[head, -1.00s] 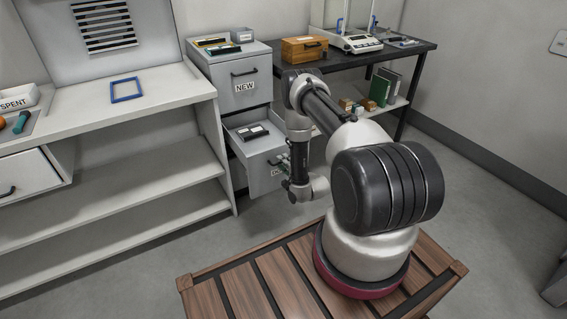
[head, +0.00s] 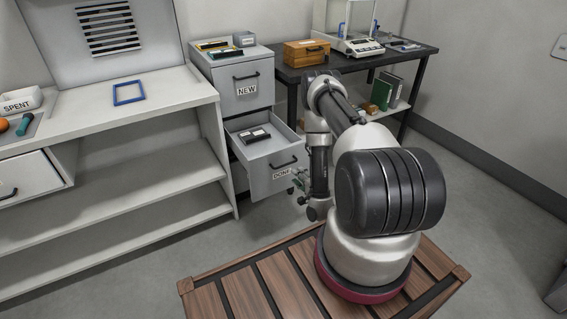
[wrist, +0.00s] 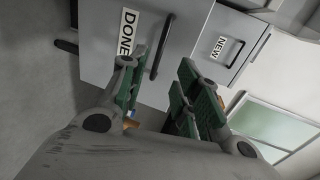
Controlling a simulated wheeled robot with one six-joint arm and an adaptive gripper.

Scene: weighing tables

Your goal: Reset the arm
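My gripper (wrist: 163,82) is open, its green finger pads apart with nothing held between them in the wrist view. In the head view my gripper (head: 300,180) is small and partly hidden by my arm, just right of the open lower drawer. That drawer (head: 268,180) bears a DONE label and a dark handle. In the wrist view the DONE drawer front (wrist: 185,50) lies beyond my fingers. I cannot tell the exact gap between them.
The cabinet (head: 243,95) has a shut NEW drawer above. A dark item (head: 254,135) lies in the open drawer. A black table (head: 385,60) carries a wooden box (head: 306,52) and a balance (head: 357,46). A white bench (head: 150,95) stands left; floor between is clear.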

